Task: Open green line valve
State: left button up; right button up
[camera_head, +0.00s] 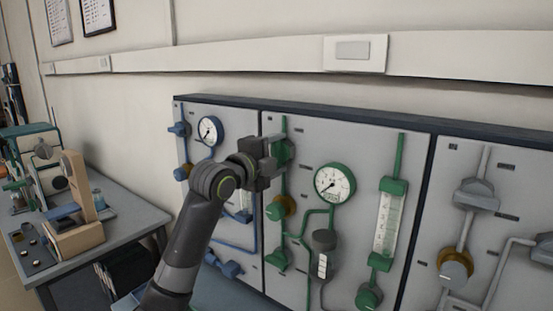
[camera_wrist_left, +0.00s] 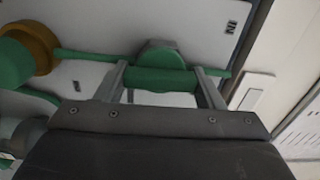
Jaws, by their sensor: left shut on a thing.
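The green line valve (camera_head: 285,150) sits at the top of the green line on the middle grey panel. Its green handle (camera_wrist_left: 160,80) lies between the two fingers of my left gripper (camera_wrist_left: 167,86) in the left wrist view. In the head view my left gripper (camera_head: 268,153) reaches the valve from the left and covers part of it. The gripper is shut on the handle. The handle lies along the green pipe in the left wrist view. My right gripper is in neither view.
Below the valve is a green knob with a brass collar (camera_head: 283,207). A green gauge (camera_head: 334,183) and a flow tube (camera_head: 387,222) stand to the right. A blue-line panel (camera_head: 218,112) lies left, a grey-line panel (camera_head: 503,170) right. A side table (camera_head: 120,222) stands at left.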

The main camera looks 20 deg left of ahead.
pick_arm(q)
jog(key=shift+m, duration=0.4)
jog(key=o, duration=1)
jog(key=b+v, duration=0.3)
jog(key=v, duration=1.4)
jog(key=shift+s+b, duration=0.2)
jog(key=shift+b, duration=0.2)
